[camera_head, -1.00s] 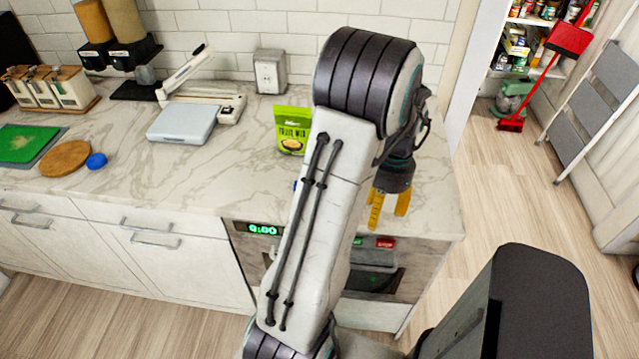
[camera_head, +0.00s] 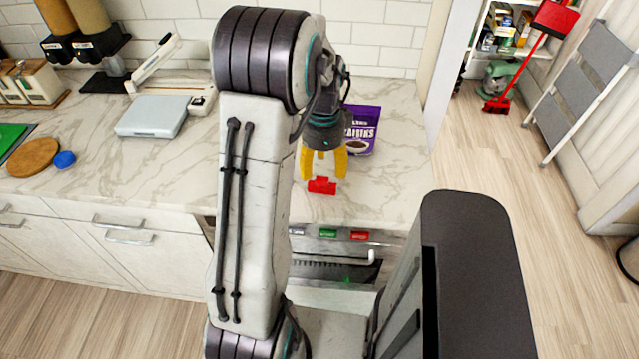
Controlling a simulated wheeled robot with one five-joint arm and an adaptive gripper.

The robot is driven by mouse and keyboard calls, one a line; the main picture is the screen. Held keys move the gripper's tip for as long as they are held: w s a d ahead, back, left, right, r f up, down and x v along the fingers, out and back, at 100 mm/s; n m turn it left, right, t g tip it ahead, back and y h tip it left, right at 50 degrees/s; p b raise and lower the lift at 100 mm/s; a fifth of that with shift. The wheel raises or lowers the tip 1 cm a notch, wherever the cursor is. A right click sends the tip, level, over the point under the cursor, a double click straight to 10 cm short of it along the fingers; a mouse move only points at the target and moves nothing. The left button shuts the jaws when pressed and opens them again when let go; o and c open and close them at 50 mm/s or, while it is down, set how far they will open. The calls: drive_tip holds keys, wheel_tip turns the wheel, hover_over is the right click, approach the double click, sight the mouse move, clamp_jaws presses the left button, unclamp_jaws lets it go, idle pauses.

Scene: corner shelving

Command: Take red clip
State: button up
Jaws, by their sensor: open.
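A small red clip (camera_head: 322,186) lies on the marble counter near its front edge, right of my arm. My gripper (camera_head: 324,176), with yellow fingers, is above and just behind the clip, pointing down. Its fingers are spread apart, with the clip showing just below and between the tips. I cannot tell whether the fingers touch it.
A purple raisins bag (camera_head: 362,129) stands on the counter just behind and right of my gripper. A grey scale (camera_head: 152,117), a wooden board (camera_head: 33,157) and a blue lid (camera_head: 64,159) are at left. An oven (camera_head: 340,262) is below the counter.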

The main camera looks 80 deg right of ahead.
sight(322, 180)
drive_tip(key=shift+m, duration=1.1)
drive_tip(key=shift+f+m, duration=0.25)
drive_tip(key=shift+m, duration=0.05)
drive_tip(key=shift+w+d+f+p, duration=0.1)
drive_tip(key=shift+f+p, duration=0.3)
drive_tip(key=shift+f, duration=1.35)
drive_tip(key=shift+d+f+p, duration=0.1)
drive_tip(key=shift+f+p, duration=0.25)
drive_tip(key=shift+f, duration=1.35)
drive_tip(key=shift+c, duration=0.2)
drive_tip(key=c, duration=0.9)
